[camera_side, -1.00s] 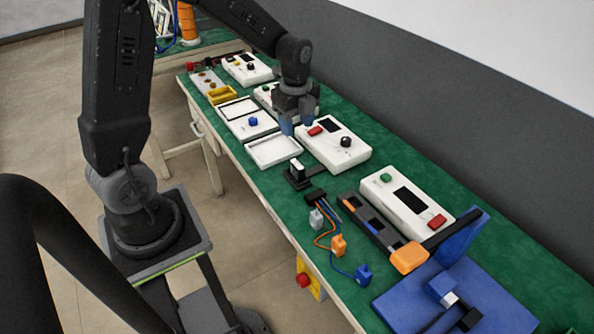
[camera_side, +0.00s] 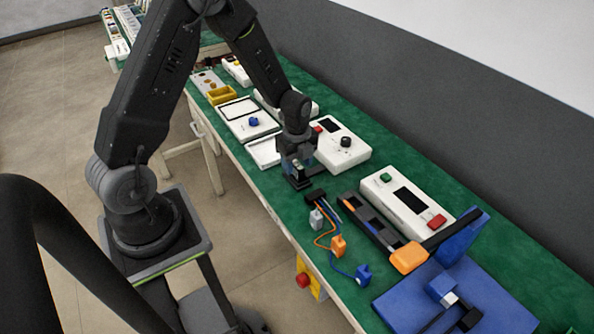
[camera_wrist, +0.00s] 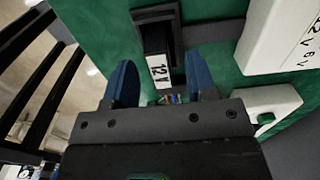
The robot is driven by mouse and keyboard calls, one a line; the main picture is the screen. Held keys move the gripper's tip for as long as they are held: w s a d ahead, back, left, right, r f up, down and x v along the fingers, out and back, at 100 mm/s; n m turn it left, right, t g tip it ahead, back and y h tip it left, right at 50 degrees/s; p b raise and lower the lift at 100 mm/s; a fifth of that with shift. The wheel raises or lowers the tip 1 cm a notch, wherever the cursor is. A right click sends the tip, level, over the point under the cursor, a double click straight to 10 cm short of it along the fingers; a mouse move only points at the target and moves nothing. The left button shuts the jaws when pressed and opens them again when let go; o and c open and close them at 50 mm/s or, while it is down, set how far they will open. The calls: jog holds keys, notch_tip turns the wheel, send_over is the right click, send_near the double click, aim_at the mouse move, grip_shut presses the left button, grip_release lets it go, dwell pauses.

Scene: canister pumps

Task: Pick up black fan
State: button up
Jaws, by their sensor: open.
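A black piece with a white "12 V" label, which I take to be the black fan (camera_wrist: 160,42), stands in a small black holder (camera_wrist: 143,16) in the wrist view. In the side view the holder's base (camera_side: 301,183) shows on the green bench, but my gripper mostly hides the fan. My gripper (camera_wrist: 160,66) is open, its blue fingers on either side of the labelled end. It also shows in the side view (camera_side: 297,164), low over the holder. I cannot tell whether the fingers touch the fan.
A white device with a black knob (camera_side: 346,141) stands close behind my gripper. A white device with a red button (camera_side: 388,205) lies to the right. Wired connectors (camera_side: 338,245) lie in front, beside a blue fixture (camera_side: 412,303). Open green bench (camera_side: 268,186) shows near the front edge.

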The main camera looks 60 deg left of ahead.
notch_tip(320, 180, down, 2)
jog(key=shift+f, duration=0.1)
grip_shut()
dwell(0.5)
